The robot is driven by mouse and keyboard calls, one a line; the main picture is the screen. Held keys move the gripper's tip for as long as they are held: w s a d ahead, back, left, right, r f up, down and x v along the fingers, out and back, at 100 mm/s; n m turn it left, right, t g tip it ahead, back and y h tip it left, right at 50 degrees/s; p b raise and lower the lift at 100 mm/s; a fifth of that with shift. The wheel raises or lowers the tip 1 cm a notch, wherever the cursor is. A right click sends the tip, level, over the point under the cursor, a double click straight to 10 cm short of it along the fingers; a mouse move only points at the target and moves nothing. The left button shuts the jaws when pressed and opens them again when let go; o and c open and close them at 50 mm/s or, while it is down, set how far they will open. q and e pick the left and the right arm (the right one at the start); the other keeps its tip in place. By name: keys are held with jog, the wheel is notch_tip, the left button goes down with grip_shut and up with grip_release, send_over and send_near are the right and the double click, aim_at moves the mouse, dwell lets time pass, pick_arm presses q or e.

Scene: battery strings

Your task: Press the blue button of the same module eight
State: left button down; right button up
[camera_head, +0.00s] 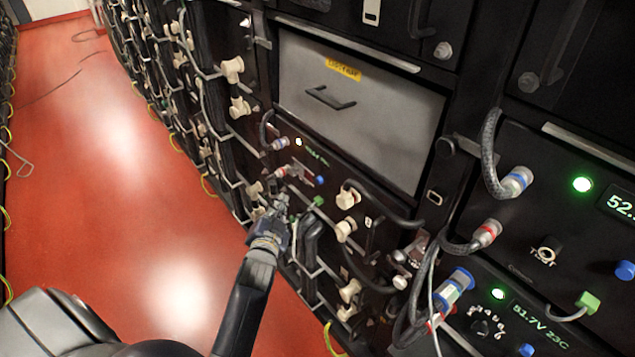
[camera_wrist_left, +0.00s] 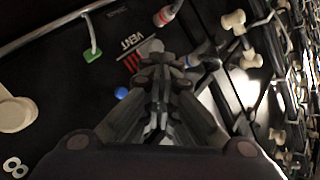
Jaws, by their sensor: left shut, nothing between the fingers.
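My left gripper (camera_head: 278,208) is shut and empty, reaching toward the rack of modules in the head view. A small blue button (camera_head: 319,180) sits on the black module front just up and right of the fingertips. In the left wrist view the shut gripper (camera_wrist_left: 160,75) points at a black panel, and a blue button (camera_wrist_left: 121,93) shows just left of the fingers, apart in the picture. Whether the fingers touch the panel cannot be told. My right gripper is not in view.
A green connector (camera_head: 318,201) and cables lie close to the gripper. Above is a grey drawer (camera_head: 360,115) with a yellow label. At right, modules carry lit displays (camera_head: 540,330) and other blue buttons (camera_head: 625,270). The red floor (camera_head: 110,180) at left is open.

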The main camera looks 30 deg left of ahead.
aim_at(319, 180)
pick_arm(q)
jog(key=w+d+b, duration=0.3)
jog(key=w, duration=0.4)
jog(key=shift+w+b, duration=0.4)
jog(key=shift+d, duration=0.1)
dwell(0.6)
dwell(0.4)
jog(key=shift+w+d, duration=0.2)
jog(key=shift+w, duration=0.15)
dwell(0.4)
